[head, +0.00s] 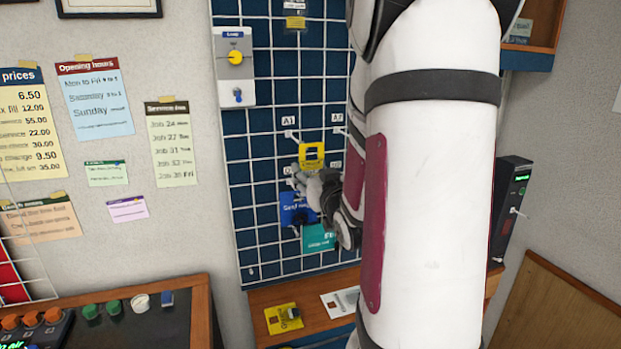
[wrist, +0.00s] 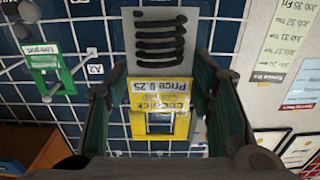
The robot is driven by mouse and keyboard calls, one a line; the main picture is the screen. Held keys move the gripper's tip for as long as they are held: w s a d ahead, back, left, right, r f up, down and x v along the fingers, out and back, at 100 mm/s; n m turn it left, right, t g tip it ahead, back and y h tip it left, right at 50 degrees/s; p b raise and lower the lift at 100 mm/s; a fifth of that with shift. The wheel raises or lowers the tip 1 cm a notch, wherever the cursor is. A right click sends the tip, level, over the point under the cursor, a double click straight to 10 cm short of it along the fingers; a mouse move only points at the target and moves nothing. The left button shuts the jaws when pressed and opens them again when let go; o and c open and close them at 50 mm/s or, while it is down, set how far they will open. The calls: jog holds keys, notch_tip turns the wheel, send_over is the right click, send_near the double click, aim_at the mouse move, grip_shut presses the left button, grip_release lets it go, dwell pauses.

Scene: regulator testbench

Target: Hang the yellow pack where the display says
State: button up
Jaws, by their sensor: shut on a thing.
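A yellow pack (head: 312,155) with a dark-edged window is at the blue grid board, just above my gripper (head: 313,180). My gripper is shut on it. In the wrist view the yellow pack (wrist: 165,122) shows between the fingers, with a price label reading 9.25 upside down. I cannot tell whether it touches a hook. Hooks with small labels, one reading A1 (head: 288,120), stick out of the board above it. The display may be the black box (head: 512,205) at the right; its small green text is not legible. My arm hides much of the board's right side.
A blue pack (head: 294,209) and a teal pack (head: 318,239) hang below my gripper. A green pack (wrist: 46,68) hangs to the side in the wrist view. Another yellow pack (head: 284,318) and a white card (head: 340,302) lie on the wooden ledge (head: 262,299).

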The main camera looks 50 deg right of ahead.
jog(key=f+b+x, duration=0.1)
jog(key=b+x, duration=0.1)
jog(key=x, duration=0.4)
jog(key=shift+w, duration=0.2)
dwell(0.5)
jog(key=shift+d, duration=0.15)
dwell(0.6)
jog(key=o, duration=1.3)
jog(key=shift+o, duration=0.2)
jog(key=v, duration=0.7)
jog(key=shift+s, duration=0.15)
